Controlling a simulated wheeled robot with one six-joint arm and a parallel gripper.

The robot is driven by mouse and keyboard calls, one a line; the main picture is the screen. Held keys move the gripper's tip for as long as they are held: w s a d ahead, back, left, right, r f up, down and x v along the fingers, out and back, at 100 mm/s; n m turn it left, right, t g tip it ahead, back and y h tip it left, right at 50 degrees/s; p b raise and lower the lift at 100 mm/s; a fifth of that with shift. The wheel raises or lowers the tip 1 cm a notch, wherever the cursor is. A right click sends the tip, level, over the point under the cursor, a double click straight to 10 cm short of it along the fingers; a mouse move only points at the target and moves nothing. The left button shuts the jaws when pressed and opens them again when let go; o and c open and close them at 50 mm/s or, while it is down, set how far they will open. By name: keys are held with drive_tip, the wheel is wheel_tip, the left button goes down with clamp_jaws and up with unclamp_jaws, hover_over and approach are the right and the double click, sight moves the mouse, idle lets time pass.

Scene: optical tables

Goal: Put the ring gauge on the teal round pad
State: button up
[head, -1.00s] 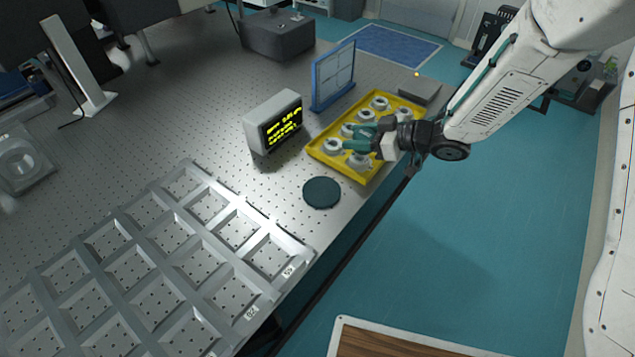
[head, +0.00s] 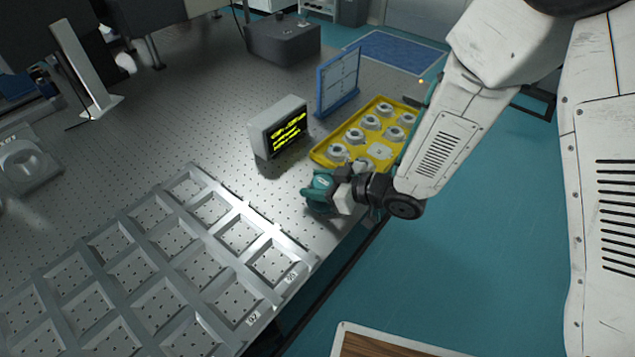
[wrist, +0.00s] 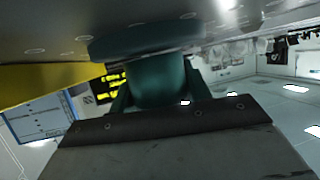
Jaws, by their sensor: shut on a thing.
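My gripper (head: 317,190) is over the place on the table where the teal round pad lies, and it hides most or all of the pad in the head view. In the wrist view the pad (wrist: 143,43) is a dark teal disc just beyond the teal fingers (wrist: 157,82), close to their tips.
A yellow tray (head: 322,158) with several pale ring gauges stands just beyond my gripper. A grey display box (head: 279,127) and a blue framed panel (head: 338,82) stand behind. A grey compartment rack (head: 190,245) lies at front left. The table's edge is close on the right.

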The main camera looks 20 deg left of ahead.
drive_tip(key=shift+f, duration=0.2)
drive_tip(key=o, duration=1.2)
drive_tip(key=shift+d+r, duration=0.15)
drive_tip(key=shift+r, duration=0.05)
drive_tip(key=v, duration=1.1)
drive_tip(key=shift+s+d+r, duration=0.1)
drive_tip(key=shift+d, duration=0.25)
